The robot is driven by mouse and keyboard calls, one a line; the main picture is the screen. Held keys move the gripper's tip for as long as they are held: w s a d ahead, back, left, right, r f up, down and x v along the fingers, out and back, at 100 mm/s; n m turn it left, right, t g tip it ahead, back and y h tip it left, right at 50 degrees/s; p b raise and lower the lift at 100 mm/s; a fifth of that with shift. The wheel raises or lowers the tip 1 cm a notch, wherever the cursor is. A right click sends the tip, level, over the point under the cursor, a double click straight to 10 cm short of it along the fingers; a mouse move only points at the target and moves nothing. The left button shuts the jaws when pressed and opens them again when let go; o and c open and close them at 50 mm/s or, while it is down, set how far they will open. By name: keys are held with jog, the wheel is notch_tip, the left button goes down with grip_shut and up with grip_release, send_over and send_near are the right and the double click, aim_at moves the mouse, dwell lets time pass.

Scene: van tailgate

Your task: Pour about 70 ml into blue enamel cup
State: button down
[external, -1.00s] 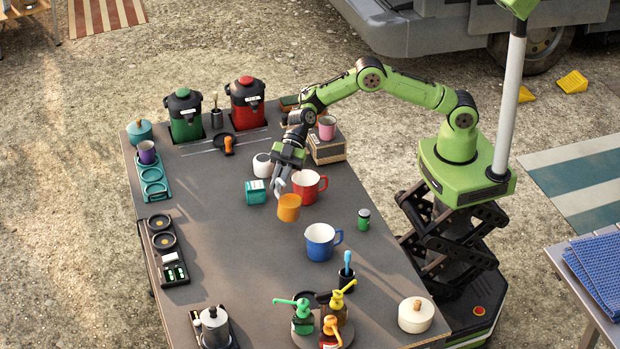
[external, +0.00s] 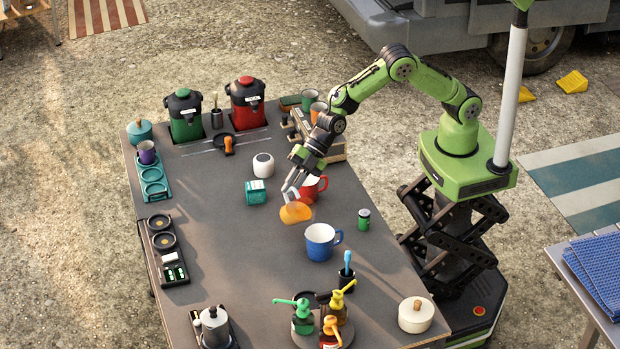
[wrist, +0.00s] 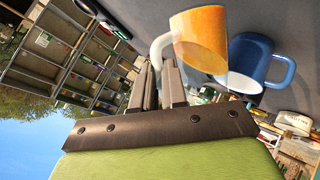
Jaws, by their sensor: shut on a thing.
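The blue enamel cup (external: 321,242) with a white inside stands upright on the dark table. My gripper (external: 291,194) is shut on an orange cup (external: 296,213), which is tilted and held above the table, up and left of the blue cup. In the wrist view the fingers (wrist: 165,85) grip the pale handle of the orange cup (wrist: 202,38). The blue cup (wrist: 250,65) shows just beyond it there. Whether liquid is leaving the orange cup cannot be told.
A red mug (external: 312,188) stands close behind my gripper. A dark pot with a blue-handled tool (external: 346,278) and several pump bottles (external: 303,318) stand in front.

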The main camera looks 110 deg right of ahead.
jog(key=shift+s+a+r+p, duration=0.1)
jog(key=shift+a+r+p, duration=0.2)
jog(key=shift+r, duration=0.1)
jog(key=shift+a+r+n+h+p, duration=0.15)
jog(key=shift+r+n+h+p, duration=0.2)
jog(key=shift+h+p, duration=0.1)
jog(key=shift+s+a+r+t+h+p, duration=0.1)
jog(key=shift+a+r+t+h+p, duration=0.05)
jog(key=shift+r+t+h+p, duration=0.2)
jog(key=shift+s+a+r+n+t+h+p, duration=0.25)
jog(key=shift+a+r+n+h+p, duration=0.35)
jog(key=shift+p, duration=0.45)
jog(key=shift+s+a+r, duration=0.2)
jog(key=shift+s+a, duration=0.1)
jog(key=shift+a, duration=0.35)
jog(key=shift+s+a+r+h+p, duration=0.1)
jog(key=shift+a+r+h+p, duration=0.05)
jog(key=shift+a+h+p, duration=0.2)
jog(key=shift+a+r+n, duration=0.1)
jog(key=shift+r+n, duration=0.05)
jog(key=shift+n, duration=0.1)
jog(key=shift+s+a+t, duration=0.15)
jog(key=shift+a+t, duration=0.15)
jog(key=shift+a, duration=0.05)
